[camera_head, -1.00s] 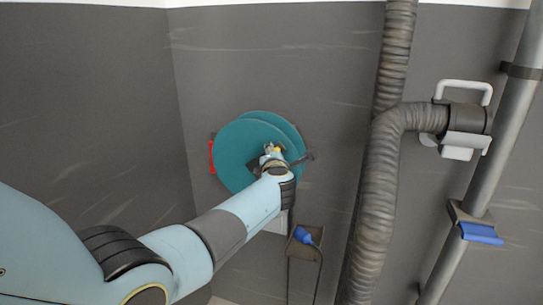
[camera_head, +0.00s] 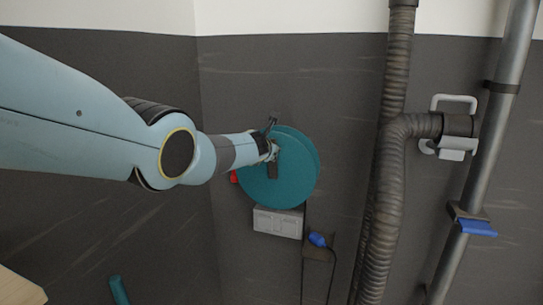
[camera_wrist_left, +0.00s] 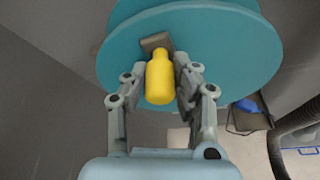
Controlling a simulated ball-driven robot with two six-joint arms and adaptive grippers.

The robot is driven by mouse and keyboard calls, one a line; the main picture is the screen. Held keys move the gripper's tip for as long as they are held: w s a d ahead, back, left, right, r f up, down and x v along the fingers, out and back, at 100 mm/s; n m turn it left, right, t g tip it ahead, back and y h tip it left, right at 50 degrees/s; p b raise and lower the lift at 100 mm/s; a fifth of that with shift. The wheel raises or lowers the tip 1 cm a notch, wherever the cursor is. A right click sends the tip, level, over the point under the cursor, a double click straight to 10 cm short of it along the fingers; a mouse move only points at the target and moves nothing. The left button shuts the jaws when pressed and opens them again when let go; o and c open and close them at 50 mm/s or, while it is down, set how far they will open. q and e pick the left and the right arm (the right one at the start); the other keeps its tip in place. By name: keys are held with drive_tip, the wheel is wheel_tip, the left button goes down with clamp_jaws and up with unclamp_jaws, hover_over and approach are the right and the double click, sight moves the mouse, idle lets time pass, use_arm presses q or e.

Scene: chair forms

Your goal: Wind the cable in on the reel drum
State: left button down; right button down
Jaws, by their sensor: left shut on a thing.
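The teal reel drum (camera_head: 298,178) is mounted on the dark wall. It also fills the top of the left wrist view (camera_wrist_left: 225,50). A dark crank arm (camera_head: 273,170) lies across its face and carries a yellow handle (camera_wrist_left: 160,82). My left gripper (camera_head: 273,151) is at the drum's upper left, its fingers shut around the yellow handle. A blue plug (camera_head: 316,240) sits at a small dark bracket (camera_head: 320,254) below the drum. A thin dark cable (camera_head: 304,275) hangs below the drum beside the bracket. The cable wound inside the drum is hidden. My right gripper is out of view.
A light grey box (camera_head: 278,222) is on the wall just under the drum. A thick ribbed hose (camera_head: 386,190) and a slanted metal pipe (camera_head: 478,170) with a blue-edged clamp (camera_head: 477,228) stand to the right. A wooden corner (camera_head: 18,290) shows at bottom left.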

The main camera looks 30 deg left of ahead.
use_arm(q)
drive_tip(key=a, duration=0.1)
drive_tip(key=a+f+b, duration=0.1)
drive_tip(key=a, duration=0.1)
drive_tip(key=s+a, duration=0.1)
drive_tip(key=a, duration=0.1)
drive_tip(key=shift+s+a+f, duration=0.1)
drive_tip(key=shift+a+f, duration=0.05)
drive_tip(key=shift+f, duration=0.15)
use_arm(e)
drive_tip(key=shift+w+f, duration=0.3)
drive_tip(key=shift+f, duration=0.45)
use_arm(q)
drive_tip(key=shift+a+r, duration=0.1)
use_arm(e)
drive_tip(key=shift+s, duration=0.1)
use_arm(q)
drive_tip(key=c, duration=1.5)
unclamp_jaws()
drive_tip(key=o, duration=0.4)
drive_tip(key=shift+a, duration=0.1)
drive_tip(key=shift+o, duration=0.2)
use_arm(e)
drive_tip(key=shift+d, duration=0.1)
use_arm(q)
drive_tip(key=shift+d, duration=0.25)
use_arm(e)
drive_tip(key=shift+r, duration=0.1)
